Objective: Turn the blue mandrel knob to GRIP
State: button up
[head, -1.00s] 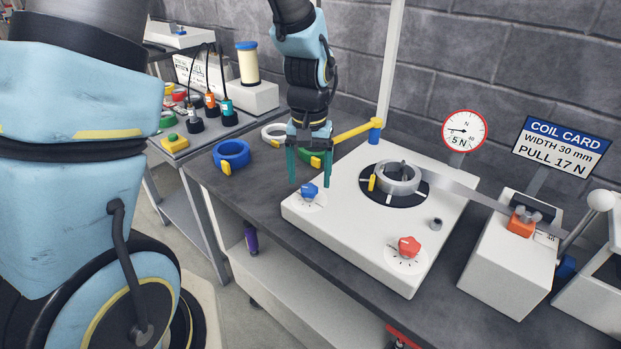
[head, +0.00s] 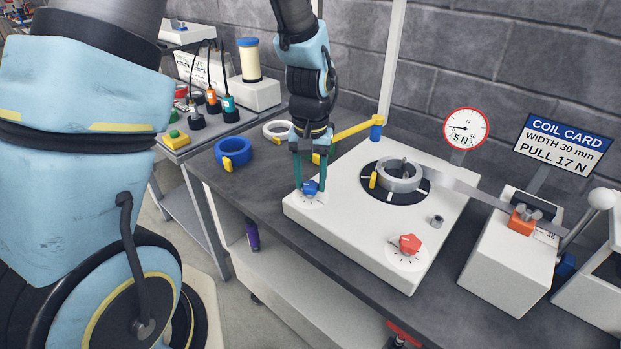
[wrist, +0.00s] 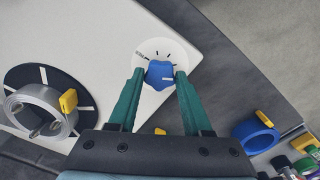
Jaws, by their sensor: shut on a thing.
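The blue mandrel knob (head: 311,187) sits on a round white dial at the left corner of the white feed box (head: 345,215). My gripper (head: 311,186) points down over it, its teal fingers on either side of the knob and shut on it. In the wrist view the knob (wrist: 159,74) shows between the fingertips, with a white pointer mark toward the right and tick marks around the dial. The dial lettering is too small to read. The mandrel with a metal coil (head: 399,177) stands on a black disc on the box.
A red knob (head: 409,244) sits at the box's front corner. A yellow arm (head: 357,128) on a blue post stands behind my gripper. A blue ring (head: 233,152) and a white ring (head: 277,130) lie on the dark bench to the left. A metal strip runs right to an orange clamp (head: 522,220).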

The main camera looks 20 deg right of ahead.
aim_at(311, 185)
grip_shut()
jog(key=shift+m, duration=0.3)
jog(key=shift+m+p, duration=0.35)
jog(key=shift+m, duration=2.25)
jog(key=o, duration=0.9)
grip_release()
jog(key=shift+c, duration=0.2)
notch_tip(311, 185, up, 11)
jog(key=b, duration=0.1)
jog(key=shift+b, duration=0.35)
